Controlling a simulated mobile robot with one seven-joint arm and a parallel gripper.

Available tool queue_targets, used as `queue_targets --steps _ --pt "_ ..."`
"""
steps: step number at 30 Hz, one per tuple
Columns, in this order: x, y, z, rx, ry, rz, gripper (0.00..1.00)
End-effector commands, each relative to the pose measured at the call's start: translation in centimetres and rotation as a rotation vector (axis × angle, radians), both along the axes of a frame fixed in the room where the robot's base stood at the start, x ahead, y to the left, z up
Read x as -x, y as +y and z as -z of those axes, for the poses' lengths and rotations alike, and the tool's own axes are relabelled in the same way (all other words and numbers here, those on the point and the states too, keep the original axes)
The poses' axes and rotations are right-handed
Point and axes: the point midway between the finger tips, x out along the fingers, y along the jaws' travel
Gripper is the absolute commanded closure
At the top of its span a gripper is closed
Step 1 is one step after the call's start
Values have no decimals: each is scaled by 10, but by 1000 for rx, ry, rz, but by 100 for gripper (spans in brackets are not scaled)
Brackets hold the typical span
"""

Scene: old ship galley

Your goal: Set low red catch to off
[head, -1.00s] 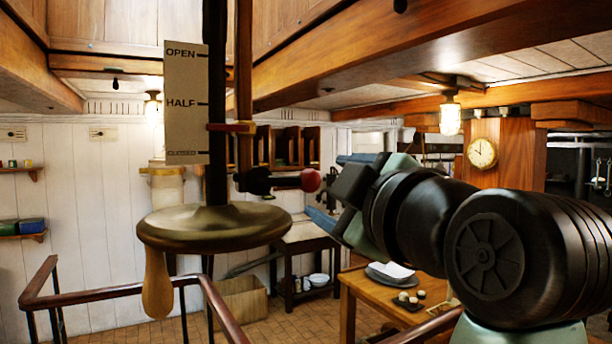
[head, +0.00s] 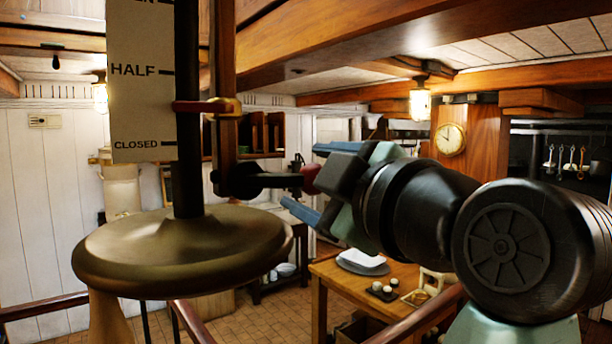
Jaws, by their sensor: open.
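The low catch (head: 258,181) is a black lever pivoted on the upright wooden post, at the left of centre in the head view. It points right, about level, and ends in a dark red knob (head: 311,179). My gripper (head: 304,176) comes in from the right with its blue fingers open, one above and one below the knob. The knob sits between the fingers, near the palm; I cannot tell if anything touches. A board (head: 140,95) marked HALF and CLOSED hangs beside a dark vertical rod (head: 187,130).
A round brass handwheel (head: 185,255) with a wooden handle stands close below the catch. A red-and-brass collar (head: 207,106) crosses the rod above it. Handrails (head: 45,306) run low in front. A wooden table (head: 335,283) with dishes stands behind my arm.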

Motion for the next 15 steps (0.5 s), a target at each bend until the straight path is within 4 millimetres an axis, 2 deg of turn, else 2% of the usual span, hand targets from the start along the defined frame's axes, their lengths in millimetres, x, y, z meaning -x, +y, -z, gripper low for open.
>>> queue_targets --steps 4,15 --pt "0 0 0 0 0 0 28" --pt "0 0 0 0 0 0 94"
